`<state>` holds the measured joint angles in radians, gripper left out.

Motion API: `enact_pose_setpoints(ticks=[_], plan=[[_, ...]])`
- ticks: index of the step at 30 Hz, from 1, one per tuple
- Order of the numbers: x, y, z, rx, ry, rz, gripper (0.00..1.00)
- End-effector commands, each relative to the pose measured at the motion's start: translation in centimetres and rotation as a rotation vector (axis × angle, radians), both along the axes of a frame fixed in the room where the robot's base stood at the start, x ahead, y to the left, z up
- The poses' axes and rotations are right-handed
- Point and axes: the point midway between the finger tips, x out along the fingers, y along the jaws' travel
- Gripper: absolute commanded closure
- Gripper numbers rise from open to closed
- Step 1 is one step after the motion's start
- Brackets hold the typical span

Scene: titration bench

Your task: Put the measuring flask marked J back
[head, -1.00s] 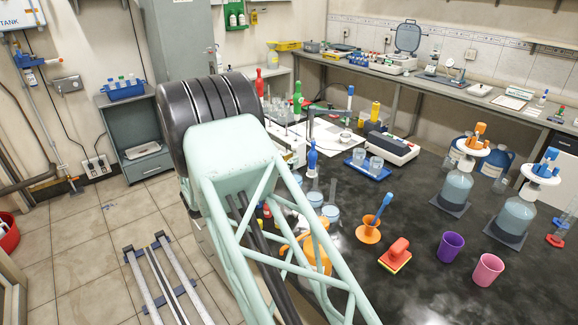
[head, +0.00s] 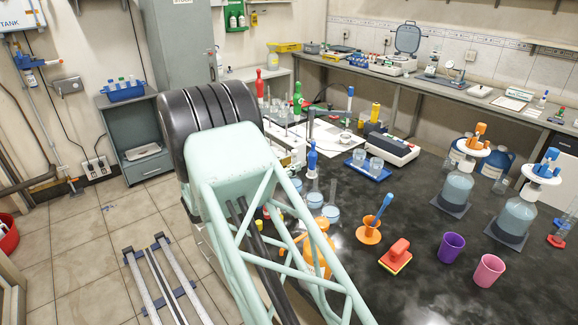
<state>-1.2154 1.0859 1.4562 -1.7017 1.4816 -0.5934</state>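Flasks with long necks and pale blue liquid stand on the dark bench just right of my arm: one in front (head: 331,213), one behind it (head: 315,199), and another partly hidden farther back (head: 296,184). No letter is readable on any of them, so I cannot tell which is marked J. My mint truss arm and its black drum joint fill the middle left and hide part of the bench. I cannot make out my gripper or anything held in it.
A blue tray (head: 368,171) holds beakers. Dark bench around the cups is clear.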

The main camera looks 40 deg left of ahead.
Motion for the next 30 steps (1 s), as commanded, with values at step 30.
enact_pose_setpoints(ticks=[30], plan=[[-8.2, 1.7, 0.4, -0.001, 0.000, 0.003, 0.76]])
